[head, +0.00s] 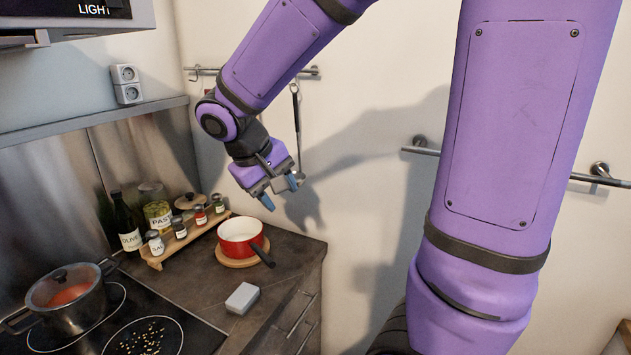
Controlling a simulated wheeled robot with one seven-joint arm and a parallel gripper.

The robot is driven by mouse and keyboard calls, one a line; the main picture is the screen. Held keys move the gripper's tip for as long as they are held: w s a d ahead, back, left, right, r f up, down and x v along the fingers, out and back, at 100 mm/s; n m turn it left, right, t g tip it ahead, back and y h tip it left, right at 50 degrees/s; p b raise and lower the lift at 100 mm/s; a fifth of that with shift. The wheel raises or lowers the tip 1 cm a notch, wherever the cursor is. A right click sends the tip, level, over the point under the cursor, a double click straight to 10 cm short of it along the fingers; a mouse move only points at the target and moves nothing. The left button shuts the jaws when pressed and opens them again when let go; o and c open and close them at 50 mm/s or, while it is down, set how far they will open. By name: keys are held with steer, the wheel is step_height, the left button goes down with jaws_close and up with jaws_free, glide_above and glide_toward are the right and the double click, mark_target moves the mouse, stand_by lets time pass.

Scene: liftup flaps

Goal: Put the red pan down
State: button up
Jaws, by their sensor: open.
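The red pan (237,231) with a white inside stands upright on a round wooden trivet (237,262) on the dark countertop. Its black handle (264,256) points toward the counter's front right. My gripper (281,197) is open and empty, above and to the right of the pan, clearly apart from it. Its two blue-tipped fingers point down and to the right.
A wooden rack (183,243) with several spice jars stands left of the pan, beside an olive oil bottle (127,225). A lidded pot (68,297) sits on the black cooktop at left. A small whitish block (242,298) lies in front. A wall rail (290,73) holds a hanging utensil.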

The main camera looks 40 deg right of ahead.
steer(key=s+a+r+t+y, duration=0.1)
steer(key=s+r+t+y, duration=0.1)
steer(key=s, duration=0.5)
steer(key=s+a+r+t+y, duration=0.2)
steer(key=s+r+t+y, duration=0.1)
steer(key=s+r, duration=0.2)
steer(key=shift+s+r+n+t, duration=0.35)
steer(key=shift+s+n+t, duration=0.05)
steer(key=shift+s, duration=0.55)
